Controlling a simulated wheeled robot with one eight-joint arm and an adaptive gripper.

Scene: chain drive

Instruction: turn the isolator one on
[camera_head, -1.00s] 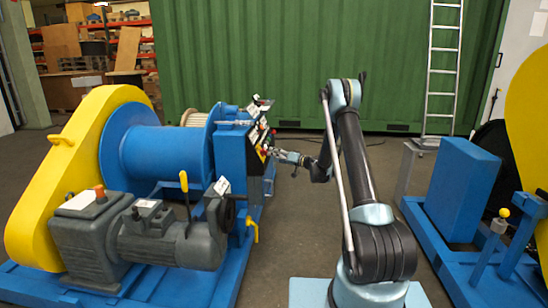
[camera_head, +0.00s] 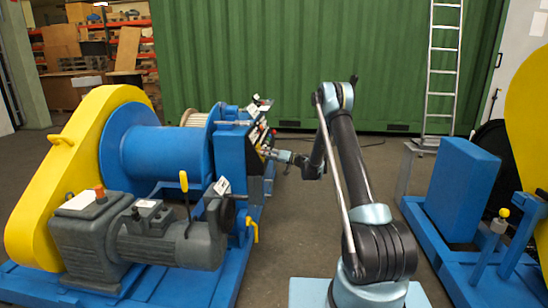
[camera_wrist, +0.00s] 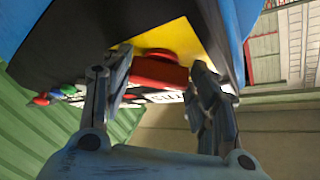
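The isolator shows in the wrist view as a red knob (camera_wrist: 158,70) on a yellow plate (camera_wrist: 172,38), set in the dark panel face (camera_wrist: 85,35). My gripper (camera_wrist: 160,62) is open, with one finger on each side of the red knob. A gap shows between the knob and the right finger; the left finger is very near its edge, and I cannot tell if they touch. In the head view my gripper (camera_head: 266,152) is at the front of the blue control box (camera_head: 232,150). The knob itself is too small to make out there.
Red, green and blue buttons (camera_wrist: 55,96) stick out along the panel to the left in the wrist view. A blue winch drum (camera_head: 165,152) with a yellow guard (camera_head: 60,180) stands left. A blue block (camera_head: 462,190) stands right.

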